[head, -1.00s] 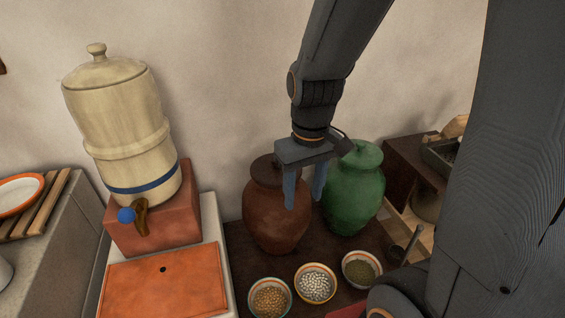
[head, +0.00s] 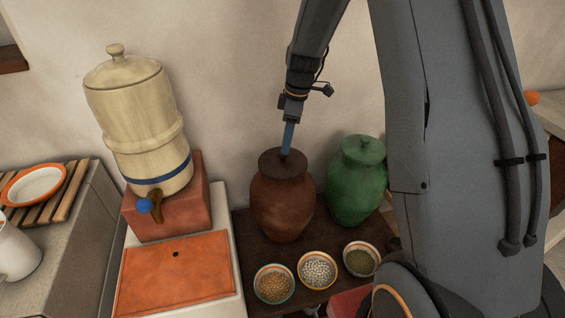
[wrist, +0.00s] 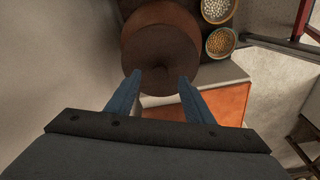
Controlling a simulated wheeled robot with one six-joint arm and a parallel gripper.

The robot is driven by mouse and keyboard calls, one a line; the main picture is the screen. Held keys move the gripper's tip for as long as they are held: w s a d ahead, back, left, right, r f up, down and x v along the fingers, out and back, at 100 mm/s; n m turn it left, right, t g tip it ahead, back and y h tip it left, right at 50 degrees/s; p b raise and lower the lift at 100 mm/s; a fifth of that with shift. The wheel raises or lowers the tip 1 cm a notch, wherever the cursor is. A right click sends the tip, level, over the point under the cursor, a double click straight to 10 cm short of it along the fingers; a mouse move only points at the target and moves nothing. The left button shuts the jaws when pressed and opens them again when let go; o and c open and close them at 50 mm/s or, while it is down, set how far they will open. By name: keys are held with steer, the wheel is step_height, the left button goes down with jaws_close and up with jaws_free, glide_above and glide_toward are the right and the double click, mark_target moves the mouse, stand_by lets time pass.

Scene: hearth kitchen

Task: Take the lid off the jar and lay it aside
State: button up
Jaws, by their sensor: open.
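A reddish-brown jar (head: 282,210) stands upright on the dark low surface against the wall, with a dark brown lid (head: 274,163) on its mouth. My gripper (head: 286,154) is open and points down at the top of this lid, its fingertips at the small central knob. In the wrist view the round lid (wrist: 158,38) lies just beyond my open gripper (wrist: 160,77), with the knob close to the gap between the blue fingers. I cannot tell whether the fingers touch it.
Bowls of orange (head: 274,283), white (head: 318,270) and green (head: 361,260) grains stand in front of the jars. A cream water dispenser (head: 135,115) stands on a terracotta block at left, behind an orange board (head: 175,272) with clear room on it.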

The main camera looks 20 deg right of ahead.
mark_target(283, 160)
steer(key=shift+w+a+f+p, duration=0.1)
steer(key=shift+a+f+p, duration=0.15)
steer(key=shift+f, duration=0.55)
steer(key=shift+w+a+f+p, duration=0.1)
steer(key=shift+f+p, duration=0.2)
steer(key=shift+f, duration=0.5)
steer(key=shift+a+f+p, duration=0.2)
steer(key=shift+f+p, duration=0.1)
steer(key=shift+f, duration=0.5)
jaws_close()
